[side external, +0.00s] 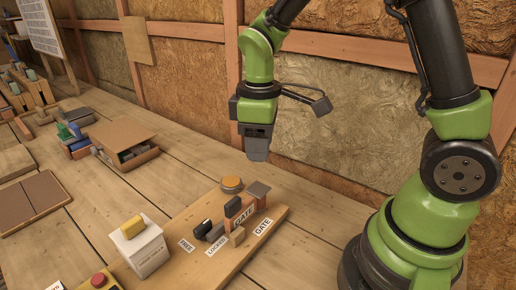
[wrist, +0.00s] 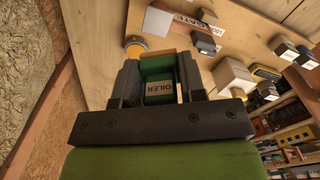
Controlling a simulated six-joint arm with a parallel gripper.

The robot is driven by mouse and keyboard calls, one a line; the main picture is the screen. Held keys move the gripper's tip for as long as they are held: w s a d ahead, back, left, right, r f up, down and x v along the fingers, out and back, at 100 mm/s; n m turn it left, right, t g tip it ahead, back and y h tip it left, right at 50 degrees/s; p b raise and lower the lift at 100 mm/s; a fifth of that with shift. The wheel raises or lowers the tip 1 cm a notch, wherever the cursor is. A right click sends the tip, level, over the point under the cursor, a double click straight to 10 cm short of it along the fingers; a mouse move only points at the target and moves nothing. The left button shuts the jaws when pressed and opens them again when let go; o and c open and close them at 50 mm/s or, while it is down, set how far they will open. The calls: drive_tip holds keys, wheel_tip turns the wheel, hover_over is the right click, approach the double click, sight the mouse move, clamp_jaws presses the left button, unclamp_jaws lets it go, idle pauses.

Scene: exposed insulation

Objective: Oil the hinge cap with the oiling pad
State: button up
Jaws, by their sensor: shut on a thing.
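My gripper (side external: 256,150) hangs above the far edge of the wooden board, pointing down. In the wrist view my gripper (wrist: 160,72) is shut on a green block with a pale label reading OILER (wrist: 159,88), which looks like the oiling pad. The block's underside is hidden, and the grey fingers hide it in the side view. A round orange cap (side external: 232,184), possibly the hinge cap, sits low at the board's far edge, below and left of my gripper and apart from it. It also shows in the wrist view (wrist: 135,45), just beyond the left finger.
The board (side external: 190,270) carries dark and orange blocks with GATE, LOCKED and FREE labels beside the cap. A white box (side external: 140,252) with a yellow top block stands nearer. A brown open box (side external: 125,140) sits back left. The insulated wall (side external: 340,100) stands close behind my gripper.

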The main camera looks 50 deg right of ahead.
sight(253, 195)
drive_tip(key=n, duration=0.2)
drive_tip(key=a+n, duration=0.1)
drive_tip(key=n, duration=0.2)
drive_tip(key=shift+a+f, duration=0.15)
drive_tip(key=shift+w+a+f+n, duration=0.1)
drive_tip(key=shift+a+f+n, duration=0.1)
drive_tip(key=shift+f+n, duration=0.95)
drive_tip(key=shift+s+a+f+n, duration=0.1)
drive_tip(key=shift+a+f+n, duration=0.15)
drive_tip(key=shift+f+n, duration=0.8)
drive_tip(key=shift+w+a+f+n, duration=0.1)
drive_tip(key=shift+a+f+n, duration=0.1)
drive_tip(key=shift+f+n, duration=0.95)
drive_tip(key=shift+d+f+m, duration=0.25)
drive_tip(key=shift+d+f, duration=0.25)
drive_tip(key=shift+f, duration=0.3)
drive_tip(key=shift+c, duration=0.4)
drive_tip(key=shift+d, duration=2.3)
drive_tip(key=shift+a, duration=2.75)
drive_tip(key=shift+d, duration=2.85)
drive_tip(key=shift+a, duration=3)
wheel_tip(253, 195, up, 8)
drive_tip(key=shift+d, duration=0.1)
